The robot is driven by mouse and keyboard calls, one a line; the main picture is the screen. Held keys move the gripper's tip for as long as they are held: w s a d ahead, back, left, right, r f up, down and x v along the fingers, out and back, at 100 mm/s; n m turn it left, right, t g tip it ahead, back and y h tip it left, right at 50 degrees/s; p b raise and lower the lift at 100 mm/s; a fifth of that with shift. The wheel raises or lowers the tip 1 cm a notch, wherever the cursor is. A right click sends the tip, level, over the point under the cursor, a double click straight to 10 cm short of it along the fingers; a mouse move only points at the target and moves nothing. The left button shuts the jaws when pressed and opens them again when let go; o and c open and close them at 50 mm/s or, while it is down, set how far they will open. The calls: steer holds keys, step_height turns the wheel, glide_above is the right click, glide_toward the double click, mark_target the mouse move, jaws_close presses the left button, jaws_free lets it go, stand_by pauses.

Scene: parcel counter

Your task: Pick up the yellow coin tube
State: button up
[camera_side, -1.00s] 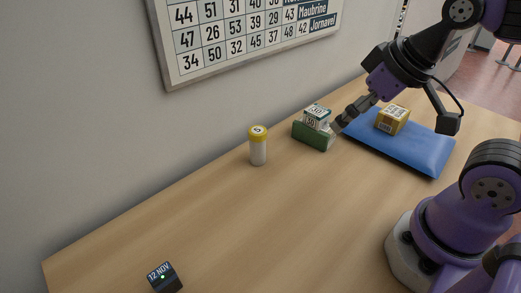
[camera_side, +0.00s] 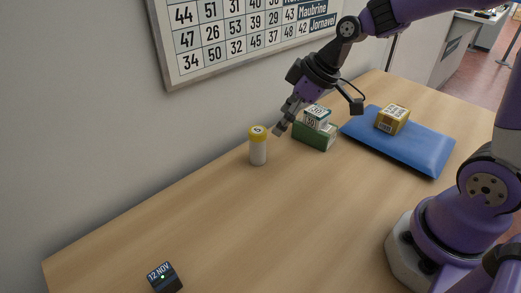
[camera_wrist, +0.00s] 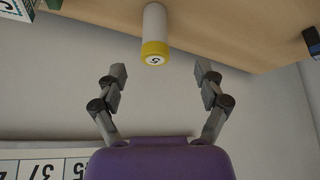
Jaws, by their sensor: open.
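The yellow coin tube (camera_side: 258,147) stands upright on the wooden counter, close to the wall. It has a pale body and a yellow cap with a number on it. In the wrist view the tube (camera_wrist: 155,32) shows at the top centre, its cap towards my gripper. My gripper (camera_side: 318,117) is open and empty, above and to the right of the tube in the side view. In the wrist view the spread fingers of my gripper (camera_wrist: 160,74) lie on either side of the tube's cap line, apart from it.
A green holder (camera_side: 313,137) with a white-and-green box (camera_side: 316,116) stands right of the tube. A blue padded mat (camera_side: 425,148) bears a yellow box (camera_side: 392,120). A dark date block (camera_side: 164,277) sits at the front left. The counter's middle (camera_side: 270,215) is clear.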

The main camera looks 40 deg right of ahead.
mark_target(258, 149)
steer(key=shift+n+y, duration=0.3)
steer(key=x, duration=0.6)
steer(key=shift+w+d+f, duration=0.1)
steer(key=shift+w+d, duration=0.1)
steer(key=shift+w, duration=0.15)
steer(key=x, duration=0.6)
steer(key=shift+s+d+f, duration=0.1)
steer(key=shift+d, duration=0.3)
jaws_close()
